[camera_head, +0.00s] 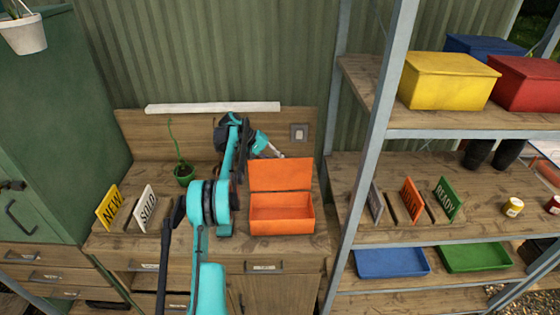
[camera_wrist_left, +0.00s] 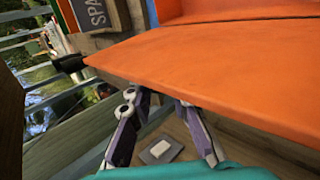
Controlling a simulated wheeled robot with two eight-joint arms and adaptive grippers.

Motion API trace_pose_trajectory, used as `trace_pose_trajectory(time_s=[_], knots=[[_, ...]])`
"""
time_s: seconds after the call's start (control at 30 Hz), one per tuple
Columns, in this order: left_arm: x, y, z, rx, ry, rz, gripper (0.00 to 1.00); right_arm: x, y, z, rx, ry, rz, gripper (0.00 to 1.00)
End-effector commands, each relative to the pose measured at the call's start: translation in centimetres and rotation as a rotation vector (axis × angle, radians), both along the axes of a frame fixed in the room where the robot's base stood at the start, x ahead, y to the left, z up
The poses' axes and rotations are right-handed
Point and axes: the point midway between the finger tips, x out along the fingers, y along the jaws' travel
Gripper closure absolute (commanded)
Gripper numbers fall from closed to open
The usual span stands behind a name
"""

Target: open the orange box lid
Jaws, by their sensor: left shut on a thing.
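The orange box (camera_head: 283,221) stands on the wooden bench with its hollow inside showing. Its orange lid (camera_head: 280,174) is raised upright along the back edge, still joined to the box. My left gripper (camera_head: 276,153) is at the top edge of the lid, reaching in from behind and to the left. In the left wrist view the lid (camera_wrist_left: 215,65) fills much of the picture, and its edge hides the tips of my left gripper (camera_wrist_left: 163,100). The gripper is shut on the lid. My right gripper does not show.
A shelf post (camera_head: 370,150) rises right of the box. Yellow (camera_head: 448,82) and red (camera_head: 527,84) boxes stand on the upper shelf.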

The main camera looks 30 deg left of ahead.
Motion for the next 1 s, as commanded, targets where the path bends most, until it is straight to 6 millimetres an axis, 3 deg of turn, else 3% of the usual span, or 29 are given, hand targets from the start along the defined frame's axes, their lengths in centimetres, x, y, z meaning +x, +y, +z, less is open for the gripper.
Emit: trace_pose_trajectory(time_s=[0.93,0.97,1.0], knots=[[-0.01,0.15,-0.38,0.005,-0.001,0.002,1.0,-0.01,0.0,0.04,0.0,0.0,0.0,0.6],[-0.01,0.15,-0.38,0.005,-0.001,0.002,0.76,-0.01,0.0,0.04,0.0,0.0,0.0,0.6],[-0.01,0.14,-0.37,0.005,-0.001,0.002,0.66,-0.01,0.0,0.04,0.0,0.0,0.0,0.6]])
